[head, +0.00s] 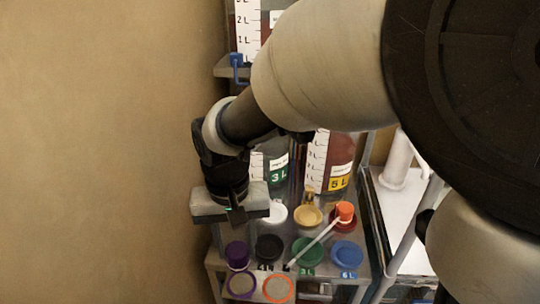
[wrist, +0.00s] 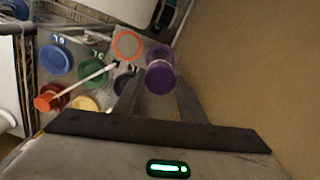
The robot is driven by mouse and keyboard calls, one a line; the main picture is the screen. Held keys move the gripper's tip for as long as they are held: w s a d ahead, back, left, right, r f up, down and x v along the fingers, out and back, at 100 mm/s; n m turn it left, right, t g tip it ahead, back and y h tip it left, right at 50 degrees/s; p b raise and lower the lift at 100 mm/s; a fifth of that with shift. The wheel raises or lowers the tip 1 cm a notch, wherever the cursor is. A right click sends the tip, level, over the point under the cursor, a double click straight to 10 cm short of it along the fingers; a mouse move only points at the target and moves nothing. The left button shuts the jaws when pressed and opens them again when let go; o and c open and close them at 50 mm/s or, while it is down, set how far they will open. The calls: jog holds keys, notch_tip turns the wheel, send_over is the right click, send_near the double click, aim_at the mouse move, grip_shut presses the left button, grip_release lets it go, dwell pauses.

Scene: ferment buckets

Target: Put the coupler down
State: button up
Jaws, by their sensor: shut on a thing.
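My gripper (head: 237,238) points down over the front left of a grey shelf in the head view. It is shut on a purple cylindrical piece, which I take to be the coupler (head: 238,257). In the wrist view the coupler (wrist: 159,76) sits between my two dark fingertips (wrist: 161,88), with a pale band around its middle. A purple ring mark (head: 241,286) lies just in front of the coupler in the head view. I cannot tell whether the coupler touches the shelf.
An orange ring mark (head: 278,289) lies to the right. Coloured lids, including green (head: 308,251) and blue (head: 346,253), stand close behind. An orange-ended piece (head: 345,211) with a pale rod slants across them. Marked buckets (head: 340,160) stand behind; a wall (head: 100,150) is at left.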

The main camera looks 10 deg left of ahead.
jog(key=w+d+r+m+b, duration=0.15)
jog(key=w+d+m, duration=0.25)
jog(key=w+d, duration=0.8)
jog(key=shift+s+d+f, duration=0.25)
jog(key=shift+d+f, duration=0.3)
jog(key=shift+f, duration=1.05)
jog(key=shift+s+d+f, duration=0.25)
jog(key=shift+d+f, duration=0.3)
jog(key=shift+f, duration=1.1)
jog(key=shift+s+d+f, duration=0.25)
jog(key=shift+d+f, duration=0.3)
jog(key=shift+f, duration=1.05)
jog(key=shift+b, duration=0.3)
jog(key=shift+f, duration=0.25)
jog(key=o, duration=1.2)
jog(key=shift+c, duration=0.2)
jog(key=shift+r, duration=0.1)
